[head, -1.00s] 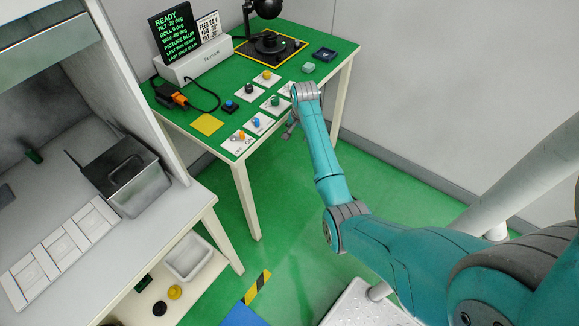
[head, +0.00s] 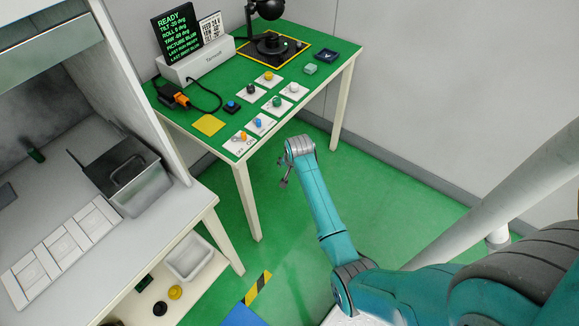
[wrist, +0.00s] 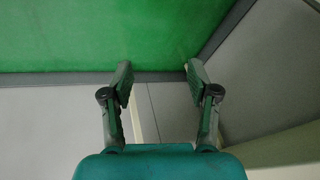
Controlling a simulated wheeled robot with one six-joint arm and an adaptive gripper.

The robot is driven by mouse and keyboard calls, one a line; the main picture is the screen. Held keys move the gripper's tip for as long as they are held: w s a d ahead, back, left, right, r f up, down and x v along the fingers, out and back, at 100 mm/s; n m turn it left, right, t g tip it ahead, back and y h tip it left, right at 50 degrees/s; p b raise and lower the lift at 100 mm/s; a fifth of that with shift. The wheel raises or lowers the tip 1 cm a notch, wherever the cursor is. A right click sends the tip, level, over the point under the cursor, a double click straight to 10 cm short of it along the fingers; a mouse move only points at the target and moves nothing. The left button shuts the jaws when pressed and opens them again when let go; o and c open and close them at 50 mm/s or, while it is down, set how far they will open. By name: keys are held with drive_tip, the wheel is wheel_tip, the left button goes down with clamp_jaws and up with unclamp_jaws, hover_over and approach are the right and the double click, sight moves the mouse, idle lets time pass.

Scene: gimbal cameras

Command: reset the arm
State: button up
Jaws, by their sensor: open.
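My teal arm (head: 318,205) reaches from the lower right over the green floor. My gripper (head: 284,183) hangs at its end, just in front of the right part of the green table and clear of it. In the wrist view my gripper (wrist: 156,72) has its two fingers spread apart with nothing between them. Past the fingers the wrist view shows a green surface and grey wall panels.
The green table (head: 205,148) holds a screen reading READY (head: 178,35), a camera stand (head: 268,45), several coloured knobs on white cards and a yellow square (head: 208,124). A bench with a grey metal bin (head: 140,185) stands left. The floor (head: 290,240) between is open.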

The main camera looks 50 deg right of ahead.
drive_tip(key=shift+a, duration=0.1)
idle(0.5)
drive_tip(key=s+a+f+n+t, duration=0.3)
drive_tip(key=s+a+f, duration=0.2)
drive_tip(key=s+a, duration=0.65)
drive_tip(key=s+a+r+n+t, duration=0.2)
drive_tip(key=s+a+r+n, duration=0.15)
drive_tip(key=s+a, duration=0.6)
drive_tip(key=s+a+r+n+t+y, duration=0.1)
drive_tip(key=s+a+r+n+t, duration=0.2)
drive_tip(key=s+r, duration=0.6)
drive_tip(key=s+a+r+n+t+y, duration=0.1)
drive_tip(key=s+a+r+n+t, duration=0.1)
drive_tip(key=s+a+r, duration=0.4)
drive_tip(key=shift+s+r+n+t, duration=0.65)
drive_tip(key=shift+s+r, duration=1.6)
drive_tip(key=shift+r, duration=2.65)
drive_tip(key=shift+g, duration=0.25)
